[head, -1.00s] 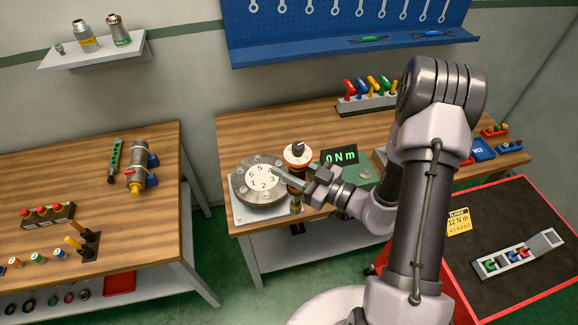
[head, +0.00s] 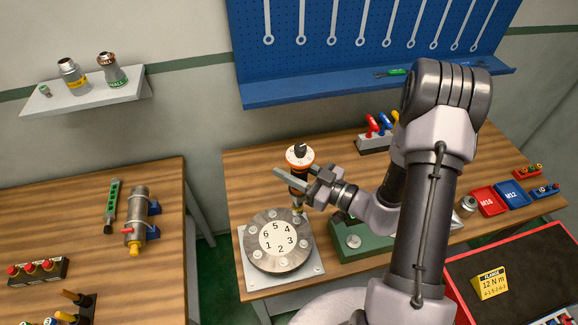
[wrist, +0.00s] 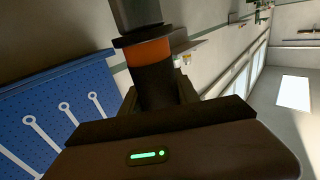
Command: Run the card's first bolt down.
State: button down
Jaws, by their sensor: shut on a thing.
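A round grey flange (head: 256,258) lies on a pale plate on the middle bench, with several bolts around a white disc numbered 1 to 6. My gripper (head: 299,182) is shut on an upright orange-and-black driver (head: 300,160) with a pale dial top. The driver's lower end is at the flange's far right edge, by the bolt near number 4; I cannot tell whether it touches the bolt. In the wrist view the driver (wrist: 150,55) stands between the jaws. The yellow card (head: 491,284) reads FLANGE 12 N m; its small number row is too small to read surely.
A green box (head: 362,246) sits right of the flange, partly behind my arm. Red (head: 488,201) and blue (head: 512,193) trays lie farther right. A rack of coloured handles (head: 374,143) stands behind. The left bench (head: 75,215) holds a pipe vise and other tools.

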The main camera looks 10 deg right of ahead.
jog(key=shift+r+p, duration=0.2)
jog(key=shift+p, duration=0.5)
jog(key=shift+w+f+b, duration=0.1)
jog(key=shift+f+b, duration=0.55)
jog(key=shift+f, duration=1.4)
jog(key=shift+f, duration=0.3)
jog(key=shift+f+b, duration=0.75)
jog(key=shift+f, duration=0.45)
jog(key=shift+p, duration=1.15)
dwell(2.6)
